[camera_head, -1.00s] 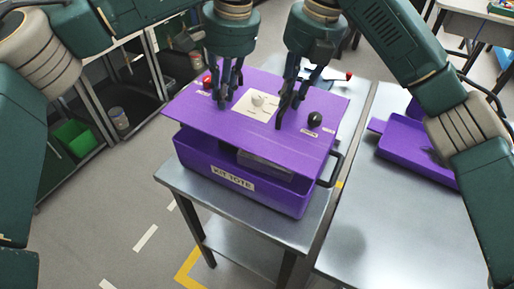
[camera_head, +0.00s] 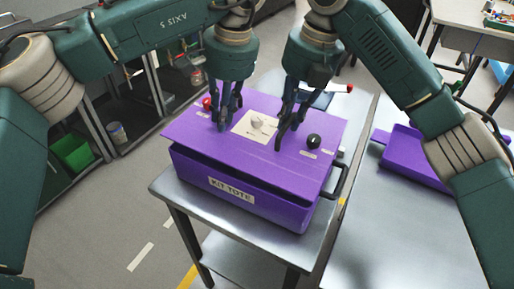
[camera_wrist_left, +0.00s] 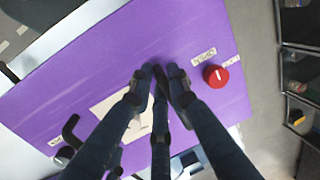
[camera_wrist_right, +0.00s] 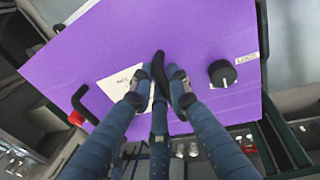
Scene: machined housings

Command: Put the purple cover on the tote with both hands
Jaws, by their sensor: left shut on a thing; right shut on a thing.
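The purple cover (camera_head: 235,155) lies over the purple kit tote (camera_head: 275,211), roughly lined up with it. A narrow dark gap shows along the front edge; I cannot tell whether the cover touches the rim. My left gripper (camera_head: 222,118) is shut on the cover near the red knob. My right gripper (camera_head: 284,137) is shut on it near the black knob.
The tote stands on a small metal table (camera_head: 172,196). A black side handle (camera_head: 341,180) is at its right. A larger metal bench (camera_head: 385,235) to the right carries a purple tray (camera_head: 412,160). Shelving with a green bin (camera_head: 72,152) stands at left.

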